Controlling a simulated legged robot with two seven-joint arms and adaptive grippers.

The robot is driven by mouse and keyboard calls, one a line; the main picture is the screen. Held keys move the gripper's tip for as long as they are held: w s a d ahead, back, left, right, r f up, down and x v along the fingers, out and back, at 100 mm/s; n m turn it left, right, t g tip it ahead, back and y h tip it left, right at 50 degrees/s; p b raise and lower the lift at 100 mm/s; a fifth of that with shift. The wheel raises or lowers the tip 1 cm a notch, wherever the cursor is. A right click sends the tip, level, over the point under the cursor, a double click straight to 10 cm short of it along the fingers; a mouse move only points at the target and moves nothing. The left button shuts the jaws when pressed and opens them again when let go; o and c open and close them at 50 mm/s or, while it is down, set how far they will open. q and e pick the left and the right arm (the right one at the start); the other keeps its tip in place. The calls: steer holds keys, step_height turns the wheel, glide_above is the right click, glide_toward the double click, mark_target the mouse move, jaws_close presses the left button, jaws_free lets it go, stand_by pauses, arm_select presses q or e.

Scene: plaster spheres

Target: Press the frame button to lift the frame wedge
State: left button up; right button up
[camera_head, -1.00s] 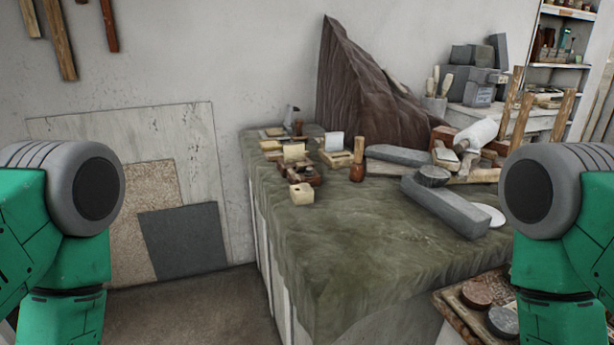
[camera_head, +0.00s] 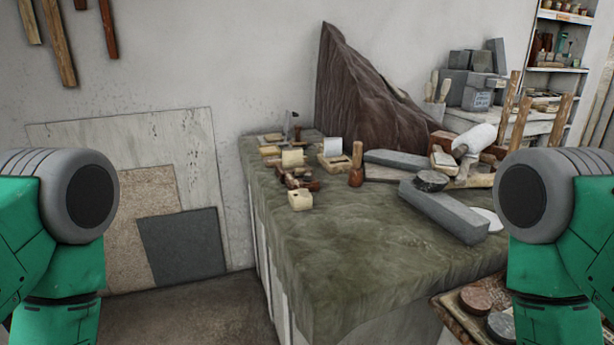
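Small wooden and brass-coloured pieces stand at the back left of a green-covered bench (camera_head: 370,260). Among them are a pale yellow block (camera_head: 300,199) near the left edge, a small box with an upright white card (camera_head: 333,152), and a cream block (camera_head: 292,158) on dark wooden parts. I cannot tell which piece is the frame, its button or its wedge. My green and grey arm links show at the left and right edges. Neither gripper is in view.
A dark brown rock-like mass (camera_head: 370,95) stands behind. A low tray with round discs (camera_head: 475,297) sits at lower right. The bench front is clear.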

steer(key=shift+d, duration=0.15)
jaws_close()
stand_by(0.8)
